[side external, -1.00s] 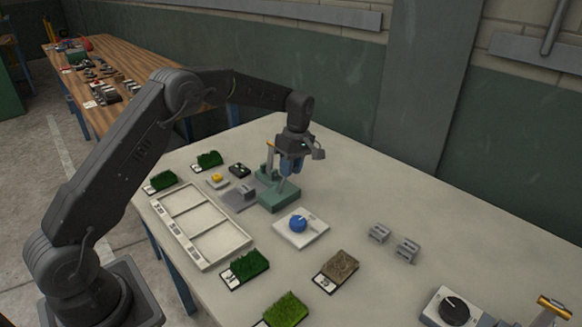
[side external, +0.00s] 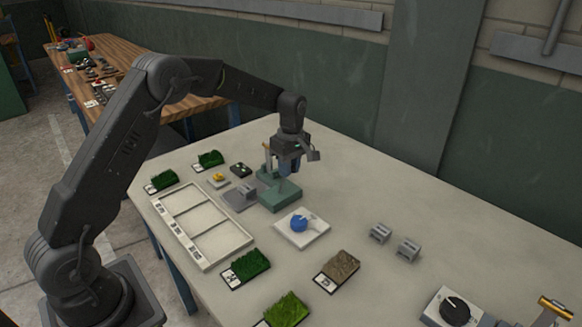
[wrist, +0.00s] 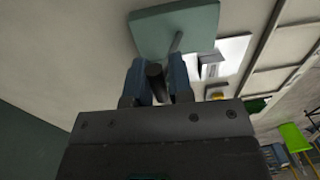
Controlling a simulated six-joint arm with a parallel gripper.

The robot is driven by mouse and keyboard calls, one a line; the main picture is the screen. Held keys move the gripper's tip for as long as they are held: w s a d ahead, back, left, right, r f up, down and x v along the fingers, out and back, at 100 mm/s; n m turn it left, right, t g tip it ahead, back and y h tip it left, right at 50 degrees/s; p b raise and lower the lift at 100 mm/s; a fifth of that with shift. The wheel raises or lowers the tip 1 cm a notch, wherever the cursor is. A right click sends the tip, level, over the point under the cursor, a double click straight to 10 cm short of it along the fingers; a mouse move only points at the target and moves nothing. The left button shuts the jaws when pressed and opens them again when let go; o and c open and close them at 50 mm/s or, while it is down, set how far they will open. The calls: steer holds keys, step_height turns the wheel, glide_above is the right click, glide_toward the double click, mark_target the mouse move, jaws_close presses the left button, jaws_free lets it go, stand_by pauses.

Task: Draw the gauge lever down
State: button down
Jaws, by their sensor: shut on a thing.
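The gauge is a green block (side external: 281,201) on the table, with a tan-topped upright post (side external: 266,155) at its back left. Its thin grey lever (side external: 280,184) shows just above the block, and it also shows in the wrist view (wrist: 175,42) against the green base. My gripper (side external: 288,168) is above the block, pointing down. In the wrist view, the two blue fingers (wrist: 159,75) are shut on a dark grip (wrist: 155,82), seemingly the lever's end. The fingers hide part of the lever in the side view.
A white compartment tray (side external: 205,262) and a grey fixture (side external: 240,197) are left of the gauge. A blue knob on a white plate (side external: 316,231) stands close in front. Turf samples (side external: 246,266) lie around; the table to the right has free room.

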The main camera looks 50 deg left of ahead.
steer(key=s+t, duration=0.1)
steer(key=s+r+t, duration=0.1)
steer(key=t, duration=0.1)
steer(key=shift+s, duration=0.85)
steer(key=shift+s+f, duration=0.2)
steer(key=shift+s, duration=0.3)
steer(key=shift+s+f, duration=0.15)
steer(key=shift+s, duration=0.3)
steer(key=c, duration=1.1)
jaws_free()
steer(key=shift+r, duration=0.1)
steer(key=s+r, duration=0.1)
steer(key=r, duration=0.3)
steer(key=s+r, duration=0.1)
steer(key=r, duration=0.4)
steer(key=s+r, duration=0.1)
steer(key=r, duration=0.3)
steer(key=shift+r, duration=0.15)
